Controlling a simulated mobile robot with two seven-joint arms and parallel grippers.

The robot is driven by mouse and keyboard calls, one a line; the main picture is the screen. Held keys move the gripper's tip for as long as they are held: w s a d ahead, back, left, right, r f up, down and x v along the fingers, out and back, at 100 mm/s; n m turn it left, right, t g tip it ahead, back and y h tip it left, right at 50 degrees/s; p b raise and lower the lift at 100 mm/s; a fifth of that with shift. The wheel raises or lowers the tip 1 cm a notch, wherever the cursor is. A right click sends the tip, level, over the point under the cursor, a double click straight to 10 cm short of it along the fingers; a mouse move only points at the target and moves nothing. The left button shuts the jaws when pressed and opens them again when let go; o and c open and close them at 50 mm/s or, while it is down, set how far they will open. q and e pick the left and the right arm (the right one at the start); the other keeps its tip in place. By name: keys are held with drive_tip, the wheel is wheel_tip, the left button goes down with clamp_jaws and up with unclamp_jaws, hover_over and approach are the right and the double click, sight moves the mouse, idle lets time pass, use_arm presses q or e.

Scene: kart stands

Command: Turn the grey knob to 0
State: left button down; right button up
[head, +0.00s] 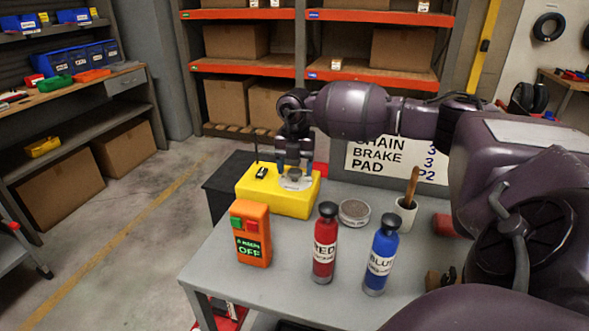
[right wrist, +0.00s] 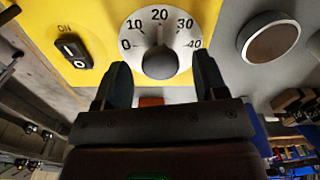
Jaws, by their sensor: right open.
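The grey knob (right wrist: 160,62) sits on a white dial marked 0, 10, 20, 30 and 40, on the face of a yellow box (head: 262,192). Its white pointer line appears to point at 20. In the right wrist view my right gripper (right wrist: 161,66) is open, one finger on each side of the knob, with gaps between fingers and knob. In the head view my right gripper (head: 294,172) is above the dial end of the box and hides most of the knob. My left gripper is not in view.
A black ON switch (right wrist: 72,50) is left of the dial. On the grey table (head: 218,262) stand an orange box reading OFF (head: 251,250), a red bottle (head: 325,245), a blue bottle (head: 381,258), a round tin (head: 354,213) and a white cup (head: 405,215).

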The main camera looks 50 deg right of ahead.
drive_tip(key=shift+f, duration=0.3)
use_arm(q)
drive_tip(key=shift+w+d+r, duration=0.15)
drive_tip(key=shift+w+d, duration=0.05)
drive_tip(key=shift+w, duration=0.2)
use_arm(e)
drive_tip(key=shift+c, duration=0.3)
drive_tip(key=c, duration=0.9)
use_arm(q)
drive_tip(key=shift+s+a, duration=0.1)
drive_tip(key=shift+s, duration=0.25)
use_arm(e)
drive_tip(key=shift+o, duration=0.2)
